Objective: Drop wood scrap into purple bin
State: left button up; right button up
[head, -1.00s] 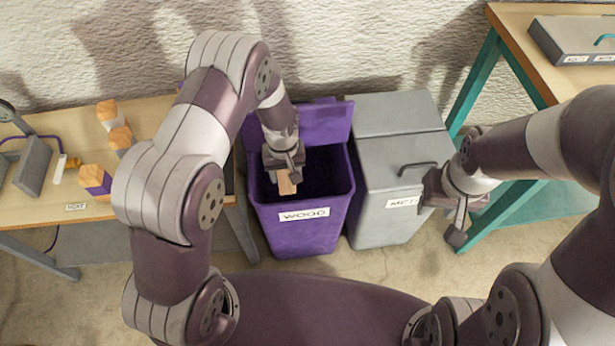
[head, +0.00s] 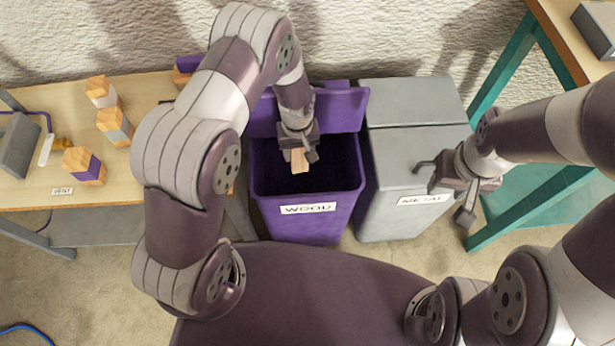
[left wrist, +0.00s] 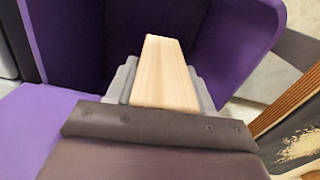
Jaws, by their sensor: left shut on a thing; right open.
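The purple bin (head: 303,222), labelled WOOD, stands on the floor with its lid open against the wall side. My left gripper (head: 299,153) is over the bin's opening, shut on the wood scrap (head: 299,163), a short pale piece that hangs down from the jaws. In the left wrist view the wood scrap (left wrist: 165,75) sticks out between the fingers, with purple bin walls (left wrist: 232,45) around it. I cannot tell exactly how deep the scrap is relative to the rim. My right gripper (head: 466,200) is open and empty, in front of the grey bin.
The grey bin (head: 405,185), labelled METAL, stands closed right of the purple one. A wooden bench (head: 40,185) at the left carries several wood blocks (head: 115,127). A teal-legged table (head: 560,40) stands at the right.

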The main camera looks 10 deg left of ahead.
pick_arm(q)
jog(key=shift+f, duration=0.5)
jog(key=shift+r, duration=0.15)
pick_arm(e)
jog(key=shift+f, duration=0.35)
pick_arm(q)
jog(key=o, duration=1.2)
notch_tip(320, 180, up, 13)
jog(key=shift+f+p, duration=0.15)
jog(key=shift+p, duration=1.1)
pick_arm(e)
notch_tip(320, 180, up, 2)
jog(key=shift+r, duration=0.2)
